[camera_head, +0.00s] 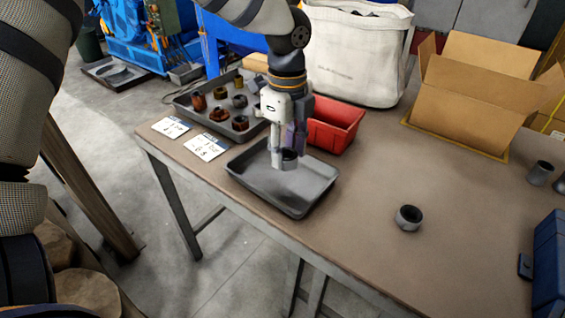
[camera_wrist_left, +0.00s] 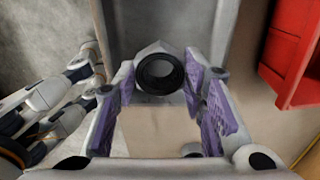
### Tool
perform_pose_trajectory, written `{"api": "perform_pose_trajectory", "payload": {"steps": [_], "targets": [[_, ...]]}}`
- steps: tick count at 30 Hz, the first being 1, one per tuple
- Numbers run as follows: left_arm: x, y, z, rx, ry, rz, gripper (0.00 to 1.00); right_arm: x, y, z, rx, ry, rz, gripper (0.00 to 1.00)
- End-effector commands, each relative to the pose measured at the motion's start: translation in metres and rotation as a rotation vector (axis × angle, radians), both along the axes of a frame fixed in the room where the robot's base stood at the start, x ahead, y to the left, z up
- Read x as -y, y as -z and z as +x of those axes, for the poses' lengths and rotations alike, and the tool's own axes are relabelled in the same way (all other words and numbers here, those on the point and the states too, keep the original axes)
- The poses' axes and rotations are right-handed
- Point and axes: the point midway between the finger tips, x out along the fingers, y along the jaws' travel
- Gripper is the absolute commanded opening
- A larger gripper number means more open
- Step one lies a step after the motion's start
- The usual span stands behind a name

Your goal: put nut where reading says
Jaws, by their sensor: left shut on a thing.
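My left gripper (camera_head: 285,160) is shut on a dark grey nut (camera_head: 290,155) above the empty grey tray (camera_head: 300,205). In the left wrist view, the nut (camera_wrist_left: 160,72) sits between the purple finger pads, its round hole facing the camera. The nut appears to be above the tray floor; the exact gap is hard to tell. Two white cards with dark print, one at the left (camera_head: 171,127) and one nearer (camera_head: 203,147), lie at the table's left edge; their print is too small to read surely.
A second grey tray (camera_head: 183,106) holds several brown and dark nuts. A red bin (camera_head: 334,125) stands just behind the empty tray. A dark ring-shaped part (camera_head: 408,217) lies alone on the table (camera_head: 350,245). A cardboard box (camera_head: 465,105) and white bag (camera_head: 355,55) stand behind. The front middle is clear.

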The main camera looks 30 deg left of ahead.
Motion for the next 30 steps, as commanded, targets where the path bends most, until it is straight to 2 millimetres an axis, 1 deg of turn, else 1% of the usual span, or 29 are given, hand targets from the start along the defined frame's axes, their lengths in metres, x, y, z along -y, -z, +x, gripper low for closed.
{"api": "perform_pose_trajectory", "payload": {"steps": [1, 5, 8, 12, 14, 20, 26, 27, 29, 30], "targets": [[-0.005, 0.011, 0.003, -0.005, -0.002, -0.001, 0.0, 0.0, 0.003, -0.003, -0.012, 0.0, 0.0, 0.4], [-0.014, 0.02, 0.009, 0.0, -0.001, -0.001, 0.0, 0.0, 0.005, -0.005, -0.017, 0.0, 0.0, 0.4], [-0.021, 0.031, 0.012, -0.001, -0.001, 0.0, 0.0, 0.0, 0.007, -0.007, -0.025, 0.0, 0.0, 0.4], [-0.021, 0.057, 0.012, 0.0, 0.001, 0.001, 0.0, 0.0, 0.009, -0.009, -0.033, 0.0, 0.0, 0.4], [-0.02, 0.06, 0.012, 0.002, 0.001, 0.001, 0.0, 0.0, 0.009, -0.009, -0.033, 0.0, 0.0, 0.4], [-0.02, 0.058, 0.013, 0.006, 0.001, 0.0, 0.0, 0.0, 0.008, -0.009, -0.031, 0.0, 0.0, 0.4], [-0.02, 0.064, 0.013, 0.005, 0.001, 0.0, 0.0, 0.0, 0.009, -0.009, -0.033, 0.0, 0.0, 0.4], [-0.02, 0.065, 0.013, 0.005, 0.001, 0.0, 0.4, 0.0, 0.009, -0.009, -0.033, 0.0, 0.0, 0.4], [-0.02, 0.065, 0.013, 0.005, 0.0, 0.0, 0.54, 0.0, 0.009, -0.009, -0.033, 0.0, 0.0, 0.4], [-0.02, 0.065, 0.013, 0.005, 0.0, 0.0, 0.58, 0.0, 0.009, -0.009, -0.033, 0.0, 0.0, 0.4]]}}
